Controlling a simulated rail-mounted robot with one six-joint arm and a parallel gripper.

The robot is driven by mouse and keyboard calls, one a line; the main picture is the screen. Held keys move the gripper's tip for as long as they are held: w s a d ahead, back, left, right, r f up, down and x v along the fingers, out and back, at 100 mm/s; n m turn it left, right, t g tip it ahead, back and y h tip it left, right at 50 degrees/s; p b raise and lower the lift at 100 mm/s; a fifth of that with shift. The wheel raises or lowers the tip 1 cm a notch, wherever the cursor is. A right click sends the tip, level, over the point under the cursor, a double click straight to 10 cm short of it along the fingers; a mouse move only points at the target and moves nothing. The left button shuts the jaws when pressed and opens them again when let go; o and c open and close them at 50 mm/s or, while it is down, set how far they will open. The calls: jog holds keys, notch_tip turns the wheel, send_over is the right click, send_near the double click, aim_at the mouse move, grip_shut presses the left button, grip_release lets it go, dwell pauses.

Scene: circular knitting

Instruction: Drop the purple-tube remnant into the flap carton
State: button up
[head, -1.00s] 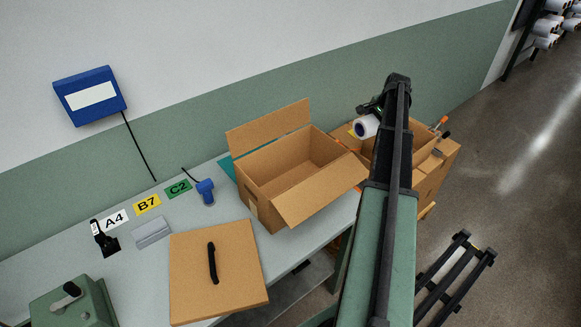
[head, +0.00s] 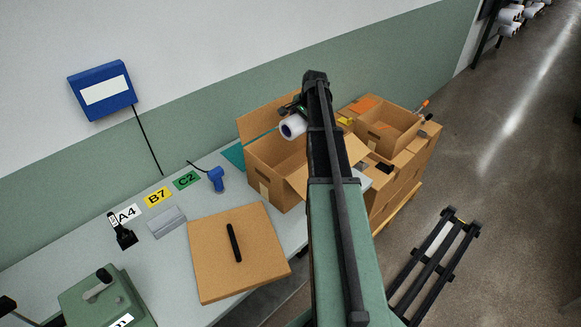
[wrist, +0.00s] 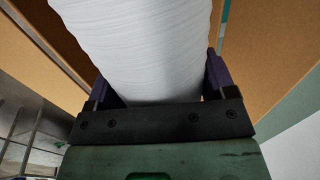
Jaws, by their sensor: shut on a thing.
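The remnant (head: 293,128) is a short white yarn package with a dark bluish-purple tube end. It hangs in my gripper (wrist: 160,85), whose two dark fingers are shut on either side of the white windings in the wrist view (wrist: 150,40). The flap carton (head: 268,178) is an open brown box on the bench with its flaps folded outward. In the head view the remnant appears above the carton's opening. My arm hides the carton's right part and most of the gripper. Brown cardboard (wrist: 265,40) shows on both sides of the remnant in the wrist view.
Stacked brown boxes (head: 405,175) stand right of the carton, with orange-handled items. On the grey bench (head: 60,250) are a flat brown board with a black handle (head: 237,265), a blue scanner-like device (head: 216,180) and labels A4, B7, C2. A dark rack (head: 432,255) stands on the floor.

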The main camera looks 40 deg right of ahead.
notch_tip(320, 180, down, 6)
jog(key=b, duration=0.5)
jog(key=shift+r, duration=0.1)
jog(key=o, duration=0.9)
jog(key=p+v, duration=1)
jog(key=v, duration=0.1)
jog(key=shift+r, duration=0.1)
jog(key=shift+f, duration=0.2)
